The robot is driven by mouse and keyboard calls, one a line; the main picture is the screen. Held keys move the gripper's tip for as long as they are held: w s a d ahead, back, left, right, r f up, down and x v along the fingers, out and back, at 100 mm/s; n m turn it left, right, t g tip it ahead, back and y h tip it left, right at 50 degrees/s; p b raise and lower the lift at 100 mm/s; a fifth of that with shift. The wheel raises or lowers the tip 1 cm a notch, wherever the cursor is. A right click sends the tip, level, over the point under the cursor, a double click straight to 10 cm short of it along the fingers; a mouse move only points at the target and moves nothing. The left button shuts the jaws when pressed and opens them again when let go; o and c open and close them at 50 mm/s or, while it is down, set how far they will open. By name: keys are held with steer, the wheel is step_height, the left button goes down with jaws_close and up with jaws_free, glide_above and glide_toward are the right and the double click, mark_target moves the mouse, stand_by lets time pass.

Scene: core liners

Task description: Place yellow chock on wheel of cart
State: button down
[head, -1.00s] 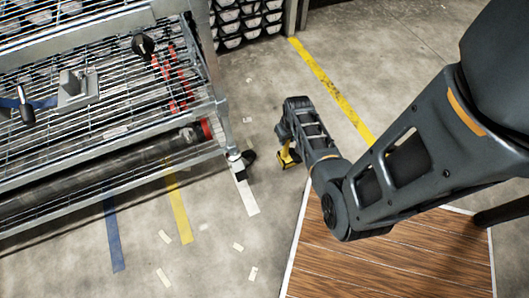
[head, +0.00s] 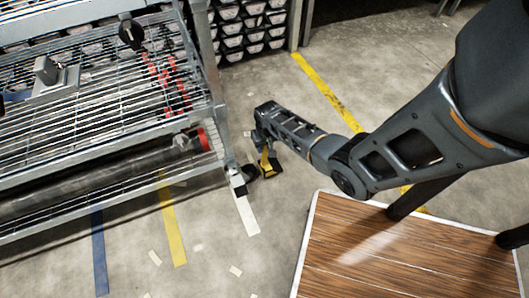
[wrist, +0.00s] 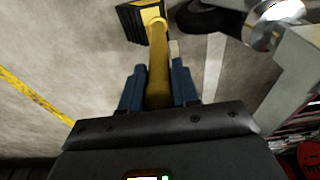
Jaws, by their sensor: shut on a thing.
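The yellow chock (head: 267,164) is held by its handle in my gripper (head: 262,147), just right of the cart wheel (head: 250,172). In the wrist view, the two blue fingers of my gripper (wrist: 159,88) are shut around the yellow handle (wrist: 158,60). The chock's dark ribbed block (wrist: 140,20) shows at the top, left of the dark wheel (wrist: 205,15). A gap of floor shows between chock and wheel in that view. The metal wire-shelf cart (head: 212,90) stands at the left. Whether the chock touches the floor is unclear.
A wooden-topped table (head: 400,250) with a white edge stands at the lower right. Yellow tape (head: 325,80) and white tape (head: 245,212) mark the floor. Stacked bins (head: 250,30) stand behind the cart.

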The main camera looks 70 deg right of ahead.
steer(key=shift+f+b, duration=0.65)
steer(key=shift+f, duration=0.7)
steer(key=shift+f, duration=0.2)
steer(key=c, duration=0.8)
jaws_free()
steer(key=r+p, duration=0.2)
steer(key=r, duration=0.2)
steer(key=a+r+p, duration=0.1)
steer(key=r+p, duration=0.2)
steer(key=r, duration=0.1)
steer(key=s+r+p, duration=0.1)
steer(key=r+p, duration=0.1)
steer(key=r, duration=0.2)
steer(key=shift+s+a+r, duration=0.1)
steer(key=shift+a, duration=0.1)
